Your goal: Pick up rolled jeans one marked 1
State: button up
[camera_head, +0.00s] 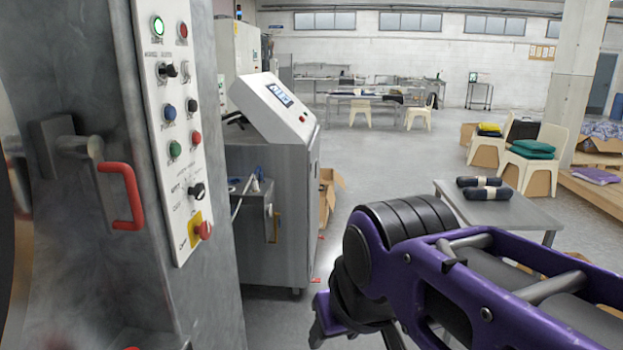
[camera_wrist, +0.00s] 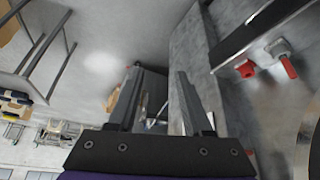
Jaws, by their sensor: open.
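Two dark rolled jeans, each with a pale band, lie side by side on a low grey table (camera_head: 548,222) at the right of the head view. One roll (camera_head: 480,181) is farther back, and the other roll (camera_head: 488,193) is nearer. Their marks are too small to read, so I cannot tell which is marked 1. My gripper (camera_wrist: 158,82) is open and empty in the wrist view, its two fingers apart. In the head view my purple arm is in front of the table, with its end low and well away from the rolls.
A grey machine with a button panel (camera_head: 175,120) and red handle (camera_head: 122,195) stands close at left. Another metal machine (camera_head: 275,200) stands behind it. Chairs with folded clothes (camera_head: 533,148) and a wooden pallet (camera_head: 597,188) are at right. The middle floor is open.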

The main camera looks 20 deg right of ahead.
aim_at(471, 193)
jog(key=i+z, duration=0.1)
jog(key=z, duration=1.5)
jog(key=i+j, duration=0.2)
jog(key=i, duration=0.3)
jog(key=i+j+z, duration=0.1)
jog(key=i, duration=0.35)
jog(key=i+j, duration=0.35)
jog(key=i+j+z, duration=0.1)
jog(key=i+j, duration=0.15)
jog(key=i, duration=0.35)
